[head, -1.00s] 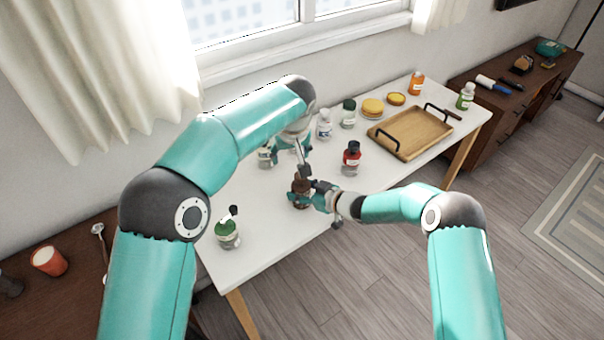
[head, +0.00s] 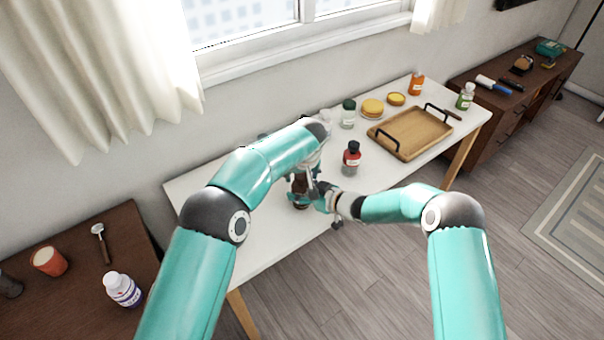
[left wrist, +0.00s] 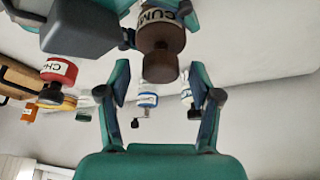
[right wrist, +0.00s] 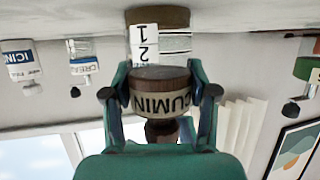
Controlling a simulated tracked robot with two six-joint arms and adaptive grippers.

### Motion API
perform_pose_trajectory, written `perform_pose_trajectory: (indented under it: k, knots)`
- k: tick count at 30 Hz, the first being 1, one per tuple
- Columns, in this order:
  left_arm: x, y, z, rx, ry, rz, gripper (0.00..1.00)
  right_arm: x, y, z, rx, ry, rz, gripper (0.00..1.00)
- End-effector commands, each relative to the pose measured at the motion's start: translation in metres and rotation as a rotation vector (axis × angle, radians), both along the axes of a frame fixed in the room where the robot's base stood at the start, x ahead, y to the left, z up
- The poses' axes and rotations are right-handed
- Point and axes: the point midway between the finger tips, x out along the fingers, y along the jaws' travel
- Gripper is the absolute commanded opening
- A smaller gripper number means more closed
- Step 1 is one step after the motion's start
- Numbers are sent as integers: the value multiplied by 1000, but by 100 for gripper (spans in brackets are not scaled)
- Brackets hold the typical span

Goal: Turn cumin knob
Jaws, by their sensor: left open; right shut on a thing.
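The cumin jar (head: 300,200) is brown with a pale label and stands on the white table, partly hidden by my grippers. My right gripper (head: 322,197) is shut around its labelled brown part, which shows in the right wrist view (right wrist: 160,98). The darker knob (right wrist: 162,132) sticks out beyond that part. A pale band with the digits 1 and 2 (right wrist: 144,44) lies on the other side. My left gripper (left wrist: 158,78) is open; the jar's round brown end (left wrist: 158,66) appears between and just beyond its fingertips. Contact there cannot be told.
A red jar (head: 351,158) stands close to the right, with a wooden tray (head: 425,133) farther right. A green-capped jar (head: 348,112) and yellow items (head: 372,106) stand behind. A white bottle (head: 122,290) is on the brown table at left.

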Motion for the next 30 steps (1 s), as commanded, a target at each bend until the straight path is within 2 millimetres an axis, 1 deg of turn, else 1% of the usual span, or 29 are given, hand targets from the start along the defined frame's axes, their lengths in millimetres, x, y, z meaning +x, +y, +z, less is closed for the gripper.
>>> perform_pose_trajectory:
  k: [8,11,12,19,23,25,30]
  knots:
    - [1,0,-2,0,0,0,64,0,0,0,-1,1,0,19]
    - [1,0,-2,0,0,0,49,0,0,0,-1,1,0,19]
    - [1,0,-1,0,0,0,42,0,0,0,-1,1,0,19]
    - [1,0,-1,0,0,0,4,0,0,-1,-1,1,0,19]
    - [1,0,-1,-1,0,-13,3,0,0,0,-1,1,0,19]
    - [1,1,-1,-2,0,-46,3,0,0,0,-1,1,0,19]
    - [1,3,-1,-4,-1,-210,3,0,0,0,-1,1,0,19]
